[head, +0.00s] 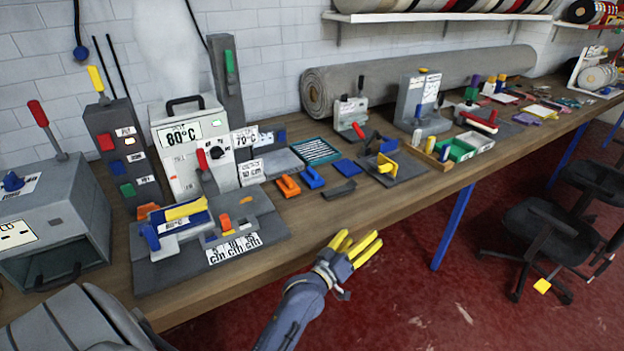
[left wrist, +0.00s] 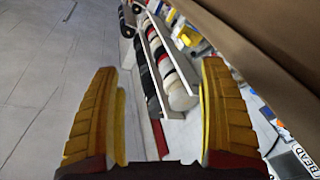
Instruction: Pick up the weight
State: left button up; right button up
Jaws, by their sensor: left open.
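I cannot tell for sure which thing is the weight. Small handled tools lie on the wooden bench: an orange-handled one (head: 288,186), a blue-handled one (head: 313,177) and a grey plate with a yellow handle (head: 386,168). My left gripper (head: 362,246), with yellow fingers, is in front of the bench's front edge, apart from these things. In the left wrist view my left gripper (left wrist: 162,105) has its two fingers wide apart with nothing between them. My right gripper is not in view.
The bench (head: 345,208) has a bare front strip. Machines crowd its left, including a box marked 80°C (head: 184,145). A rolled grey rug (head: 440,75) lies along the wall. Black chairs (head: 545,235) stand on the red floor at right.

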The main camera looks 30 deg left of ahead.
pick_arm(q)
jog(key=w+a+r+n+t+y, duration=0.3)
jog(key=w+a+r+n, duration=0.25)
jog(key=r+n, duration=0.2)
jog(key=r+n+g+y, duration=0.1)
jog(key=n+g+y, duration=1.2)
jog(key=n, duration=1.5)
send_over(317, 176)
jog(key=s+d, duration=0.4)
jog(key=s, duration=0.1)
jog(key=t+y, duration=0.3)
jog(key=f+n+g+h, duration=0.1)
jog(key=f+n, duration=0.1)
jog(key=w+f+n+g+h, duration=0.1)
jog(key=n+g, duration=0.1)
jog(key=w+f+n+g+h, duration=0.1)
jog(key=f+n, duration=0.1)
jog(key=shift+w+a+f+n+g, duration=0.1)
jog(key=shift+a+f+n+g, duration=0.15)
jog(key=shift+f+n+g, duration=0.1)
jog(key=shift+w+d+f+n+h, duration=0.2)
jog(key=shift+d+f+n+h, duration=0.05)
jog(key=shift+f+n+h, duration=0.25)
jog(key=shift+w+a+f+g, duration=0.15)
jog(key=shift+f+g, duration=0.05)
jog(key=shift+g, duration=0.05)
jog(key=shift+x, duration=3.4)
